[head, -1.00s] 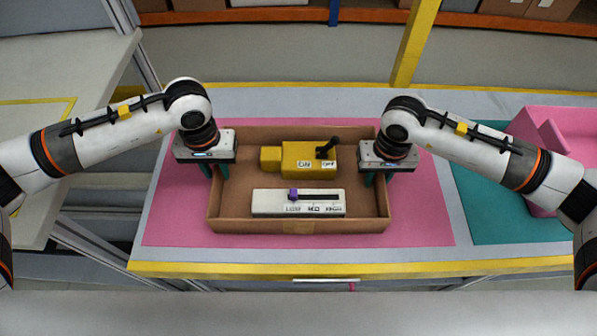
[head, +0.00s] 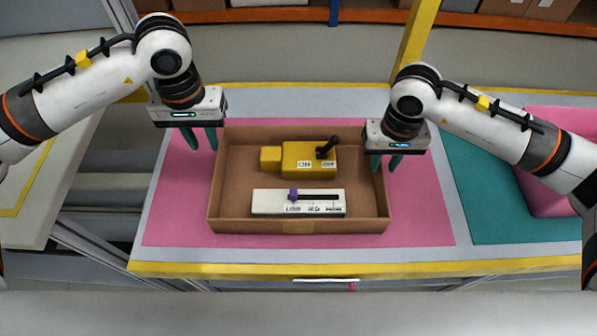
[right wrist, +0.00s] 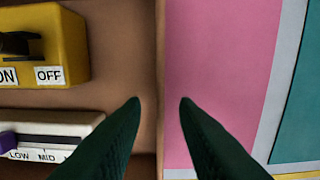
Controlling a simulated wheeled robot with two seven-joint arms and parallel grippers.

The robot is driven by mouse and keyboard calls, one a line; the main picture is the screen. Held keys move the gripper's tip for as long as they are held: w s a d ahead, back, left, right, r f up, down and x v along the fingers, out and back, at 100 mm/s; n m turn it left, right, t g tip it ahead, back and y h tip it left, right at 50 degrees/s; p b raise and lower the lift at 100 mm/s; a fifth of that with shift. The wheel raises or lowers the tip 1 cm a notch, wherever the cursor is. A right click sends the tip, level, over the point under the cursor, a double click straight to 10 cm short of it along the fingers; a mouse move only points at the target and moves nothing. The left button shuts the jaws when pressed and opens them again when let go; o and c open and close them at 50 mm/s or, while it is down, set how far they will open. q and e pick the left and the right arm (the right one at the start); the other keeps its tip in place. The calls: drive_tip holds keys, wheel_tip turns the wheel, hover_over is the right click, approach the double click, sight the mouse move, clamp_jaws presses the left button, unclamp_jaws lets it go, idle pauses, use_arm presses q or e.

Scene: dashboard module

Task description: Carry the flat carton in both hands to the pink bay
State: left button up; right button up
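The flat carton (head: 298,228) is an open, shallow brown box lying on the pink bay (head: 180,215), with pink showing on its left, right and front. My left gripper (head: 201,140) is open and empty, above and outside the carton's left wall. My right gripper (head: 385,164) is open at the carton's right wall. In the right wrist view, the right fingertips (right wrist: 160,105) are apart on either side of the carton's right wall (right wrist: 159,60), one inside and one outside. I cannot tell whether they still reach below the rim.
In the carton are a yellow ON/OFF switch block (head: 308,157) with a black lever and a white slider panel (head: 265,203) with a purple knob. A teal bay (head: 485,205) and a pink block-like shape (head: 550,150) are to the right. A yellow post (head: 413,45) stands behind.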

wheel_tip(320, 180, up, 6)
drive_tip(key=shift+f, duration=0.1)
drive_tip(key=shift+s, duration=0.1)
idle(0.6)
